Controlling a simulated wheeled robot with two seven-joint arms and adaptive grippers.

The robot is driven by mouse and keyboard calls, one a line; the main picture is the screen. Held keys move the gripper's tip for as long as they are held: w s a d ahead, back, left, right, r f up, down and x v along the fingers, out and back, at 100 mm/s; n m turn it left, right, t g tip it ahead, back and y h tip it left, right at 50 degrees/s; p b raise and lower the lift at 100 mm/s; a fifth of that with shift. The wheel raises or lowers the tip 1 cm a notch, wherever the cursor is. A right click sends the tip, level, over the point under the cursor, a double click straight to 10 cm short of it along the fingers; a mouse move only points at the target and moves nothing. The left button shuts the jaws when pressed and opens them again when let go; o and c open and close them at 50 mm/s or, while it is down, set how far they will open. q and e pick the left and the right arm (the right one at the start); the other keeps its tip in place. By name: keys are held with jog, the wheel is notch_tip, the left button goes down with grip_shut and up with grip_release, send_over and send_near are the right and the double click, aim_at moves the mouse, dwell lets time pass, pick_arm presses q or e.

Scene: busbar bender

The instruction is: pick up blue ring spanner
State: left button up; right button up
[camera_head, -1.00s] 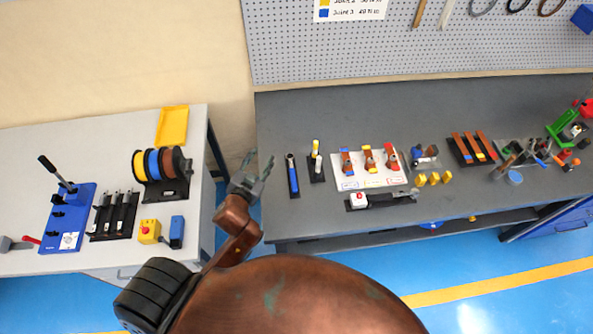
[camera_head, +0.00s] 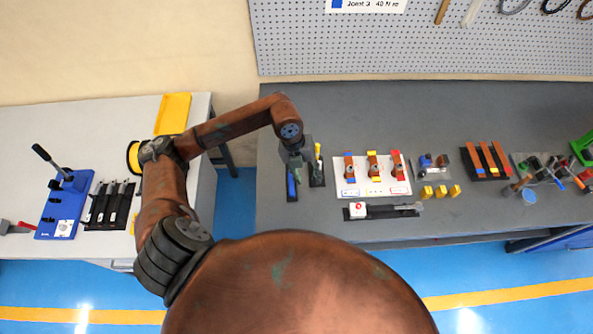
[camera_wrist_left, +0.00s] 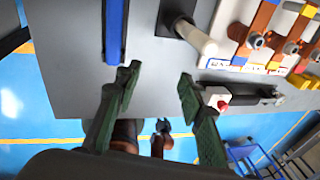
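The blue ring spanner (camera_head: 291,186) appears as a narrow blue strip in a dark holder near the left end of the grey bench. In the left wrist view the blue strip (camera_wrist_left: 116,32) runs down from the top edge, beside my left finger. My left gripper (camera_head: 296,166) hangs over that holder and hides part of it. In the left wrist view its two green fingers (camera_wrist_left: 158,80) are apart, with nothing between them. The spanner's ring end cannot be made out. A small claw, apparently my right gripper (camera_wrist_left: 163,127), shows low beyond the bench edge.
A yellow-topped tool (camera_head: 317,165) in a second dark holder stands just right of the spanner. A white board (camera_head: 371,188) with copper busbar pieces and a dark tool with a white-and-red box (camera_head: 358,209) lie further right. A pegboard (camera_head: 420,40) stands behind.

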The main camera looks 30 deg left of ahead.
aim_at(291, 175)
pick_arm(q)
jog(key=a+y, duration=0.1)
jog(key=a, duration=0.1)
jog(key=w+a+y, duration=0.1)
jog(key=a, duration=0.2)
jog(key=a+n+y, duration=0.1)
jog(key=a, duration=0.1)
jog(key=shift+w+a+f, duration=0.1)
jog(key=shift+w+a, duration=0.05)
jog(key=shift+w, duration=0.15)
notch_tip(291, 175, down, 7)
jog(key=shift+f+p, duration=0.15)
jog(key=shift+p, duration=0.3)
jog(key=shift+c, duration=0.4)
jog(key=shift+s, duration=0.1)
grip_shut()
